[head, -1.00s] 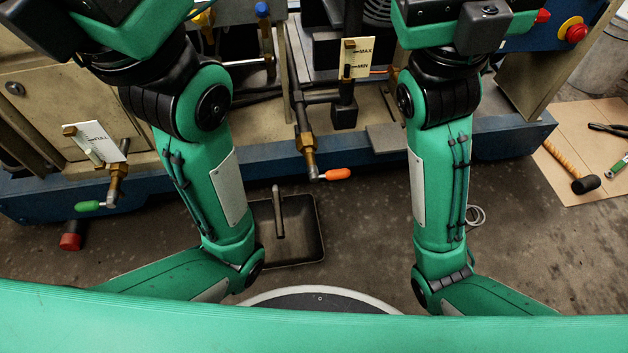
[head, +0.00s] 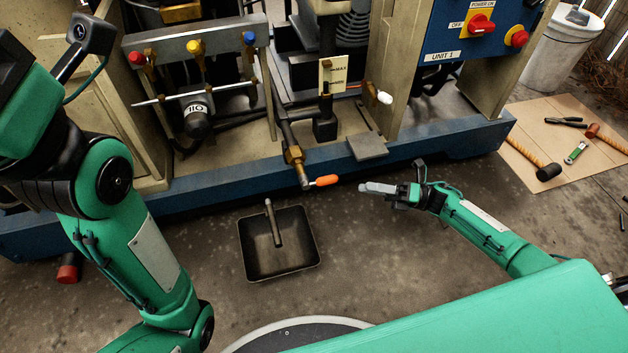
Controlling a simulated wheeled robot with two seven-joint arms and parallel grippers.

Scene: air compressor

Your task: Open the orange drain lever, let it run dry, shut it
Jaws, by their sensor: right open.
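The orange drain lever (head: 326,180) sticks out to the right from the lower end of a brass drain valve (head: 294,158), crosswise to its pipe. My right gripper (head: 366,187) is low in front of the blue base rail, its fingers pointing left at the lever. It is open and empty, a short gap from the lever's tip and not touching it. A dark drain pan (head: 279,262) lies on the floor below the valve, with a short pipe-like piece over it. I cannot make out any flow from the outlet. My left arm is raised at left; its fingers are not in view.
The blue base rail (head: 220,190) runs behind the lever. A grey plate (head: 367,146) juts out above my right gripper. A gauge card (head: 333,75) stands behind. Tools lie on cardboard (head: 545,125) at right. Floor around my right gripper is clear.

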